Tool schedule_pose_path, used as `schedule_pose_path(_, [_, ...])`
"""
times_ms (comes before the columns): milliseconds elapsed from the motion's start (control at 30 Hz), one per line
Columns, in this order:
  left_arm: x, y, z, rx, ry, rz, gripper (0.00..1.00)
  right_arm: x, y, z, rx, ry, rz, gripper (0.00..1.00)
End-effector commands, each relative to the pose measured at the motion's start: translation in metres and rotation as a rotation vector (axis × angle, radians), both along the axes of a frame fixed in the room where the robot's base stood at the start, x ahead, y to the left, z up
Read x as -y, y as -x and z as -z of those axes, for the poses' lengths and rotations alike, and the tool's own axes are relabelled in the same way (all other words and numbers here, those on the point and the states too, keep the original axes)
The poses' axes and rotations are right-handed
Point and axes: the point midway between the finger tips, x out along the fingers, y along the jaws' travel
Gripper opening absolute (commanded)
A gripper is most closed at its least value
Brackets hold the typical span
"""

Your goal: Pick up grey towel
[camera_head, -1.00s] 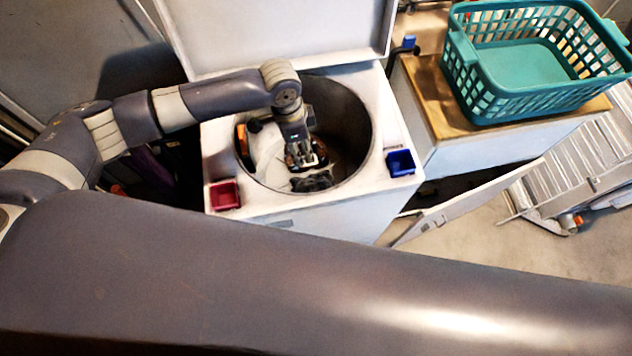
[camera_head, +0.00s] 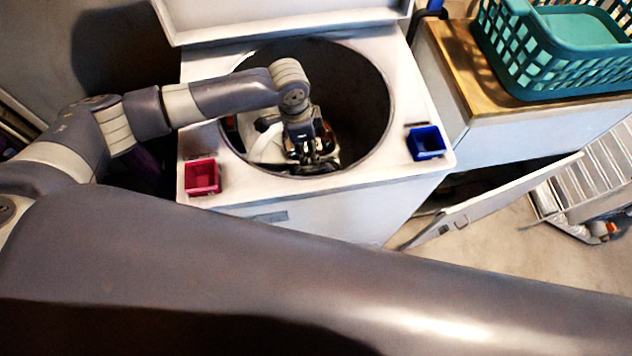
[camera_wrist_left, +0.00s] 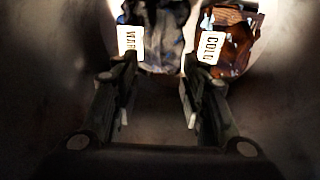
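The grey towel (camera_wrist_left: 162,35) appears as a crumpled dark grey cloth at the top of the left wrist view, beyond the fingertips. My left gripper (camera_wrist_left: 160,78) is open, with an empty gap between its fingers, and the towel is ahead of that gap. In the head view my left gripper (camera_head: 316,160) points down inside the round drum of the white top-opening washer (camera_head: 350,182). There the gripper and drum rim hide most of what lies below, and I cannot clearly make out the towel. My right gripper is not in view.
A brown-orange cloth (camera_wrist_left: 238,45) lies right of the towel. White cloth (camera_head: 262,150) is in the drum's left side. A teal basket (camera_head: 545,60) stands right; the raised lid (camera_head: 280,22) is behind.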

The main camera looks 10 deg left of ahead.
Motion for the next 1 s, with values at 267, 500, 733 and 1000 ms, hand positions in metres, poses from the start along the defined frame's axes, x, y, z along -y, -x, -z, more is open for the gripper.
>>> schedule_pose_path(267, [0.005,-0.001,0.042,-0.003,-0.001,-0.001,0.40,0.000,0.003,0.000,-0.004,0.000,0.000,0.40])
schedule_pose_path(500, [0.010,-0.002,0.059,-0.003,-0.002,0.001,0.40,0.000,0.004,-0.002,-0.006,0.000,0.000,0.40])
schedule_pose_path(733, [0.019,-0.003,0.090,-0.002,-0.002,-0.001,0.40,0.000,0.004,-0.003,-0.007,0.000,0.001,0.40])
schedule_pose_path(1000, [0.020,-0.004,0.100,-0.001,-0.001,0.000,0.40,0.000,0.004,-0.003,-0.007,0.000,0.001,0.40])
